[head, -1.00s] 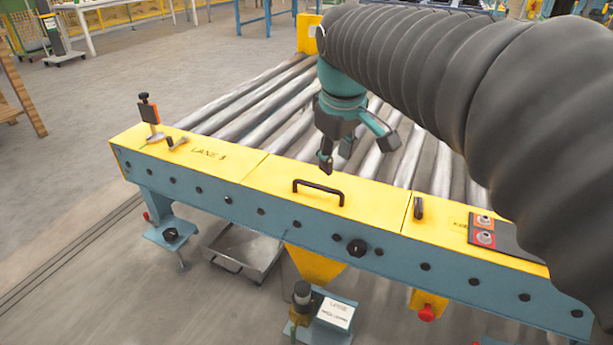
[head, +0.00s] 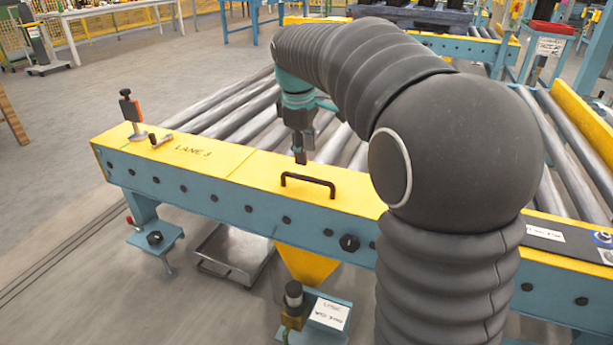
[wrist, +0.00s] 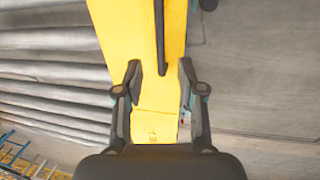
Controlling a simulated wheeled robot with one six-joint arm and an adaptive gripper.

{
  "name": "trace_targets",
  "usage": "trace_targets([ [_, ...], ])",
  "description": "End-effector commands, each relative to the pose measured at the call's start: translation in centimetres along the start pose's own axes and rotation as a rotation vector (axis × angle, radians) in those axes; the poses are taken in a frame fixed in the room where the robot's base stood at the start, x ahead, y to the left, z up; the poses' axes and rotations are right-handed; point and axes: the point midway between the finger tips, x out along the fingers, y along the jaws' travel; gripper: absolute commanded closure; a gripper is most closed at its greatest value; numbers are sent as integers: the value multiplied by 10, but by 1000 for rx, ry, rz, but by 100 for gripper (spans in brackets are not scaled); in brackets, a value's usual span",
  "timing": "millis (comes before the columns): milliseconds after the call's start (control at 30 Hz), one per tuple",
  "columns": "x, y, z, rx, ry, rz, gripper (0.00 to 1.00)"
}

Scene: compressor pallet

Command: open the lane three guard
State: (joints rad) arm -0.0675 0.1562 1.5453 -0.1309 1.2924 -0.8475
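The lane three guard is a yellow cover (head: 262,164) along the front of the roller conveyor, with "LANE 3" printed on its left panel (head: 205,155). A black bar handle (head: 308,181) stands on its middle panel. My gripper (head: 301,158) is just behind and above the handle, pointing down. In the wrist view my gripper (wrist: 156,85) is open, with its fingers either side of the yellow cover (wrist: 158,110). The black handle (wrist: 161,40) runs lengthwise between and beyond the fingertips. I see no contact with it.
At the cover's left end stand an orange and black toggle clamp (head: 132,112) and a small lever latch (head: 161,139). Metal rollers (head: 232,112) lie behind. A grey tray (head: 233,252) and a labelled pedestal (head: 328,314) are below. My arm hides the right part.

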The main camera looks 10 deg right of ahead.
Motion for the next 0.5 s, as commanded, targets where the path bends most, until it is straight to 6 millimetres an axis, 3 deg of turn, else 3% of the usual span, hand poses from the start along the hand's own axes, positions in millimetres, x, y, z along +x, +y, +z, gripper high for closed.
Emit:
trace_targets([
  [200,42,0,1,1,-1,-1,61],
  [500,73,0,0,1,1,1,61],
])
